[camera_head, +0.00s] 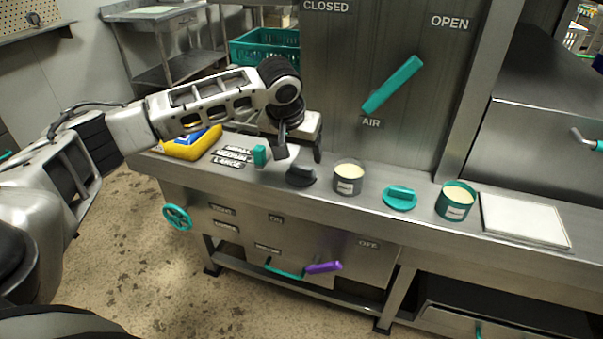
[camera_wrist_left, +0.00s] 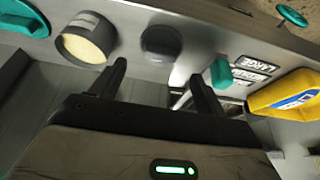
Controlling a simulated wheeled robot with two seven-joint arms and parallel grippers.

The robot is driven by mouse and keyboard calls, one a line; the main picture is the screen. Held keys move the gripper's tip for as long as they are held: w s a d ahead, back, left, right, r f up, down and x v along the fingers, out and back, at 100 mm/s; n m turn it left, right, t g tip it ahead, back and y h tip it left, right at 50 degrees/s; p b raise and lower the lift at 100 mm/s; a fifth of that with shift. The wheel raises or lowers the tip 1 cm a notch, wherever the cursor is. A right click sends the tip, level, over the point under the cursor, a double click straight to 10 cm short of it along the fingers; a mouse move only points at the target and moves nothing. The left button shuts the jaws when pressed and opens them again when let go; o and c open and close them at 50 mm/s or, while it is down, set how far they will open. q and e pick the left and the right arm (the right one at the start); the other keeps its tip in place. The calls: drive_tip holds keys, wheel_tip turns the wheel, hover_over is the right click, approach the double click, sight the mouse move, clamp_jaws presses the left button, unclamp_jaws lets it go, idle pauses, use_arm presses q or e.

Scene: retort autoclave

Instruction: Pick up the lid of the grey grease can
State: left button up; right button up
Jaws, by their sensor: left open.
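The dark grey lid (camera_head: 300,177) lies on the steel counter, left of the open grey grease can (camera_head: 347,184); a raised grip shows on top of it. The can holds cream-coloured grease and bears a white label. My left gripper (camera_head: 299,154) points down over the lid, open and empty. In the left wrist view the lid (camera_wrist_left: 161,42) shows beyond the gap between the fingertips (camera_wrist_left: 157,71), and the grey can (camera_wrist_left: 71,46) is to its left. No contact between fingers and lid shows. My right gripper is not in view.
A teal lid (camera_head: 400,203), a teal can (camera_head: 453,212) and a white tray (camera_head: 524,221) stand to the right. A teal selector handle (camera_head: 260,156) and a yellow-blue package (camera_head: 187,147) are to the left. A panel with a teal AIR lever (camera_head: 392,86) rises behind.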

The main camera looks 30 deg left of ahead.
sight(301, 167)
use_arm(q)
drive_tip(key=x, duration=0.6)
drive_tip(key=shift+w+a+f, duration=0.15)
drive_tip(key=shift+w, duration=0.1)
drive_tip(key=c, duration=1)
